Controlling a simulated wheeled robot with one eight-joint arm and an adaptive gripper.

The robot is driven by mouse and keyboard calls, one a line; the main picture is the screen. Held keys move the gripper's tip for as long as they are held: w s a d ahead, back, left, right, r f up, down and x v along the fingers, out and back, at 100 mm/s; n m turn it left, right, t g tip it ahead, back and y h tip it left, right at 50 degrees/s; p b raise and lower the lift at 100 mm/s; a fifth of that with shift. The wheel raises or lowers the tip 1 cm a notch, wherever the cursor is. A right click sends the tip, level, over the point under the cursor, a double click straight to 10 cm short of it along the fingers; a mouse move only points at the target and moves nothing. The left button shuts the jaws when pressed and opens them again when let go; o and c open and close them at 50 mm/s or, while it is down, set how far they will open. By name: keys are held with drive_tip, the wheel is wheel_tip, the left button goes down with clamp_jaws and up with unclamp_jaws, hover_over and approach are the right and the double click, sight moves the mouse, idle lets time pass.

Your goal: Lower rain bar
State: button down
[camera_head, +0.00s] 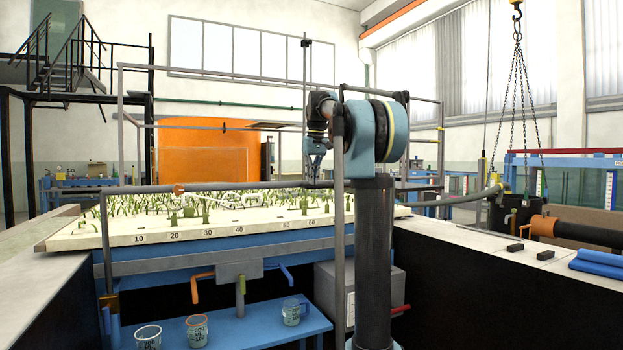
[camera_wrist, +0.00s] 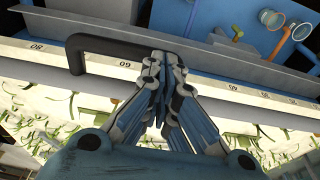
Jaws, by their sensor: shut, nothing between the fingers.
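The rain bar looks to be the long grey horizontal pipe (camera_head: 270,186) that runs across the front of the planted flume bed in the head view, with an orange-brown fitting near its left end. I cannot be sure which bar of the frame it is. My gripper (camera_head: 316,166) hangs pointing down, just above the pipe's right part. In the wrist view, my gripper (camera_wrist: 163,98) is shut and empty. A dark bent handle (camera_wrist: 110,42) shows beyond the fingers and is partly hidden by them. I cannot tell whether they touch.
The pale bed (camera_head: 250,240) carries green plants and a number scale. A grey upright post stands beside my arm. Below, a blue shelf (camera_head: 230,328) holds beakers and coloured valve levers hang above it. A chain hoist (camera_head: 517,60) hangs at right.

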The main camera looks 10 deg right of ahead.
wheel_tip(320, 180, down, 30)
drive_tip(key=shift+s, duration=0.15)
drive_tip(key=shift+r, duration=0.15)
idle(0.4)
wheel_tip(320, 180, up, 13)
drive_tip(key=s, duration=0.2)
drive_tip(key=s+d+f, duration=0.1)
drive_tip(key=s+f, duration=0.1)
drive_tip(key=s, duration=0.9)
drive_tip(key=s+d+f+m, duration=0.1)
drive_tip(key=s+f, duration=1.1)
drive_tip(key=s, duration=0.3)
drive_tip(key=s+d+f+m, duration=0.1)
drive_tip(key=s+f+m, duration=0.1)
drive_tip(key=s+f, duration=1)
drive_tip(key=s, duration=0.3)
drive_tip(key=shift+s+f+h, duration=0.3)
drive_tip(key=shift+s, duration=0.05)
drive_tip(key=shift+d, duration=0.1)
